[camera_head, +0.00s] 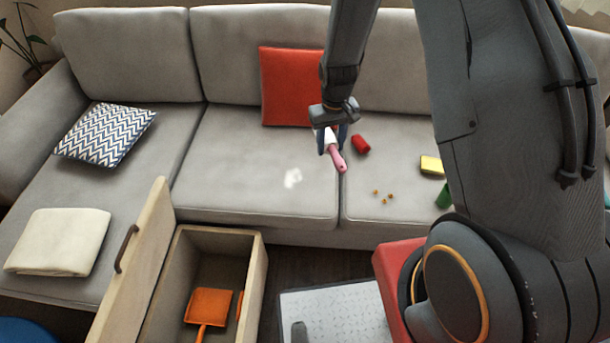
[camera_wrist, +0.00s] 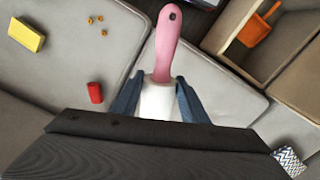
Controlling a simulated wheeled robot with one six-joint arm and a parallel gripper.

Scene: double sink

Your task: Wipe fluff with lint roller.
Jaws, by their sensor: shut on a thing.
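The lint roller (camera_head: 338,158) has a pink handle and a white roll. My gripper (camera_head: 333,138) is shut on it and holds it above the sofa seat, near the seam between the middle and right cushions. In the wrist view the lint roller (camera_wrist: 166,50) points away, with its white roll between the two blue fingers of my gripper (camera_wrist: 156,97). The white fluff (camera_head: 293,178) lies on the middle seat cushion, left of the roller and apart from it. I cannot make out the fluff in the wrist view.
A red cylinder (camera_head: 361,144), several crumbs (camera_head: 383,196) and a yellow sponge (camera_head: 431,164) lie on the right cushion. A red pillow (camera_head: 287,85) leans on the backrest. A patterned pillow (camera_head: 105,134) and folded cloth (camera_head: 58,241) lie left. An open drawer (camera_head: 256,283) holds an orange dustpan (camera_head: 207,307).

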